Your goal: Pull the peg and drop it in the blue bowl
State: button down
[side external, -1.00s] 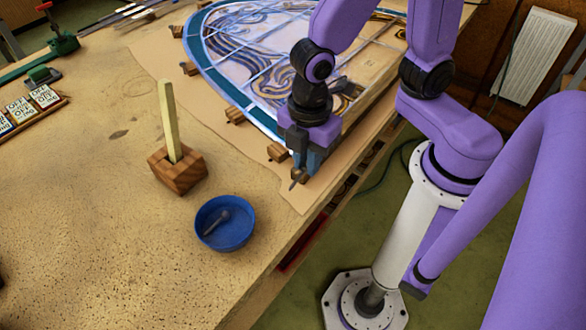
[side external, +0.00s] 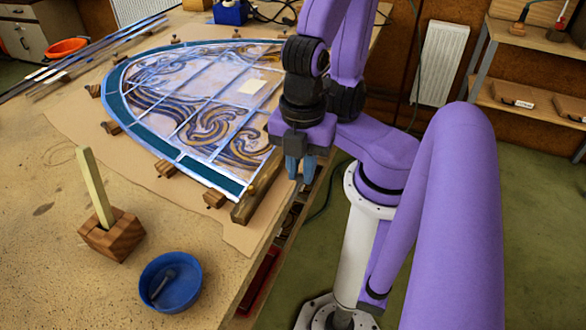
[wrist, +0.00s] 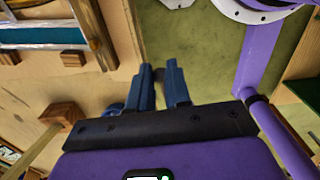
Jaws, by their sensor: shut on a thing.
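My gripper (side external: 300,168) is shut on the peg, just right of the leaded panel's near corner and raised above the bench edge. The peg is mostly hidden between the fingers; in the wrist view a small dark part shows between the blue fingers of my gripper (wrist: 165,78). The blue bowl (side external: 188,298) stands on the bench at the lower left of my gripper, well apart from it. A grey pin-like piece (side external: 162,282) lies in the bowl.
A wooden block (side external: 113,240) with a tall pale stick (side external: 94,185) stands left of the bowl. The leaded panel (side external: 190,105) lies behind, with small wooden blocks (side external: 215,199) around it and a wooden bar (side external: 256,188) along its right edge. Bare bench surrounds the bowl.

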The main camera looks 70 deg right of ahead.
jog(key=shift+a, duration=0.1)
dwell(0.3)
jog(key=w+a, duration=0.7)
jog(key=a, duration=0.4)
send_near(184, 273)
jog(key=shift+f, duration=1.8)
jog(key=c, duration=1)
grip_release()
